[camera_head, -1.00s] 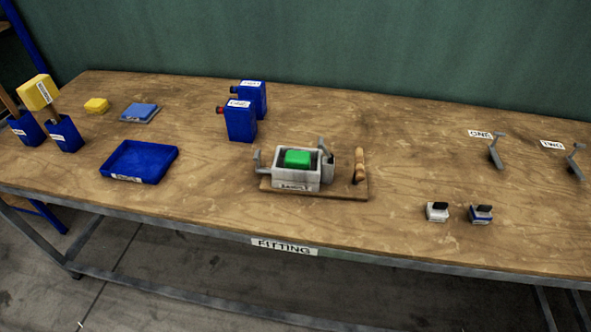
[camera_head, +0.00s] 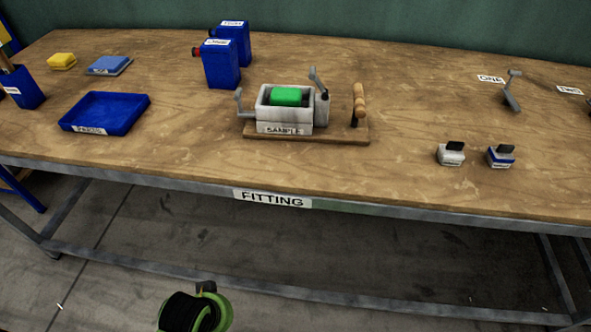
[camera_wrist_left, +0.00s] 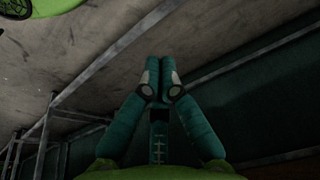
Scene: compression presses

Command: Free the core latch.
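The press is a pale grey box labelled SAMPLE (camera_head: 284,127) on a wooden base board (camera_head: 352,135) at the middle of the bench. A bright green block (camera_head: 287,96) sits in its open top. A grey bent lever (camera_head: 239,101) stands at its left end and another grey lever (camera_head: 318,80) tilts up at its right. I cannot tell which part is the core latch. My left gripper (camera_wrist_left: 160,75) shows in the left wrist view with its fingertips together and nothing visible between them, apart from the press. My right gripper is not in view.
The bench's front edge bears a FITTING label (camera_head: 272,199). A wooden handle (camera_head: 359,103) stands right of the press. Behind it are two blue canisters (camera_head: 221,65); a blue tray (camera_head: 105,113) lies left. Two small blocks (camera_head: 451,154) (camera_head: 501,157) and a grey lever (camera_head: 511,92) are right.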

